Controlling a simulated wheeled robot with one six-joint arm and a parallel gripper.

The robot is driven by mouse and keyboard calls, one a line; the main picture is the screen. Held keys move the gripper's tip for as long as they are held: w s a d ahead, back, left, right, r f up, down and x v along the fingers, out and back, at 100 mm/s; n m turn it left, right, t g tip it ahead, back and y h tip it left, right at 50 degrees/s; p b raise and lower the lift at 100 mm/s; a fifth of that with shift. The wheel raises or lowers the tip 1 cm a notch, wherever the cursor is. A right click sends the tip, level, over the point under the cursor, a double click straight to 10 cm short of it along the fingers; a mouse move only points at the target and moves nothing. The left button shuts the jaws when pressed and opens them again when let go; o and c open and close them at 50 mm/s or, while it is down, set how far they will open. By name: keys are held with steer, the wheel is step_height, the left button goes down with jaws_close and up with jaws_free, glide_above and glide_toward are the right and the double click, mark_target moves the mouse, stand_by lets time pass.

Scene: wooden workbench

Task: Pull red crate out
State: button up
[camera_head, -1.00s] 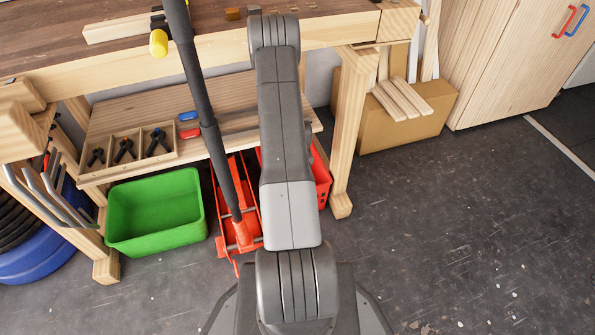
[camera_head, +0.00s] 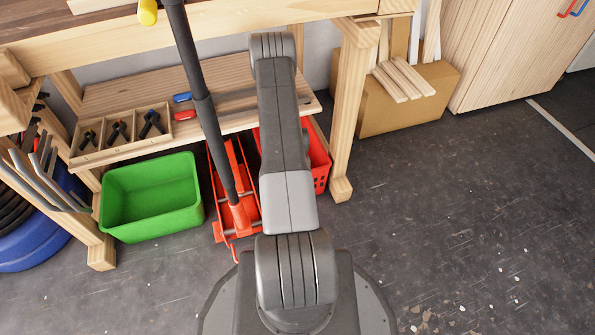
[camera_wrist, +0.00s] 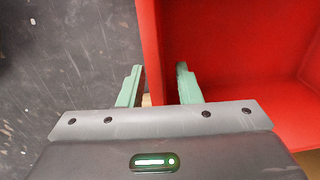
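The red crate (camera_head: 319,160) stands on the floor under the workbench, partly hidden behind my arm in the head view. In the wrist view the red crate (camera_wrist: 235,45) fills the upper right, with its inside in sight. My gripper (camera_wrist: 160,69) has two green fingers spread apart. One crate wall runs between them, with the left finger on the outer side and the right finger on the inner side. A gap shows between the fingers, and I cannot tell whether either touches the wall. The gripper is hidden in the head view.
A red floor jack (camera_head: 236,195) with a long dark handle stands left of the crate. A green bin (camera_head: 150,215) is further left. A bench leg (camera_head: 350,120) stands close on the crate's right. The lower shelf (camera_head: 230,85) is above. The floor (camera_head: 450,210) at front right is open.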

steer(key=shift+f, duration=0.75)
jaws_close()
stand_by(1.0)
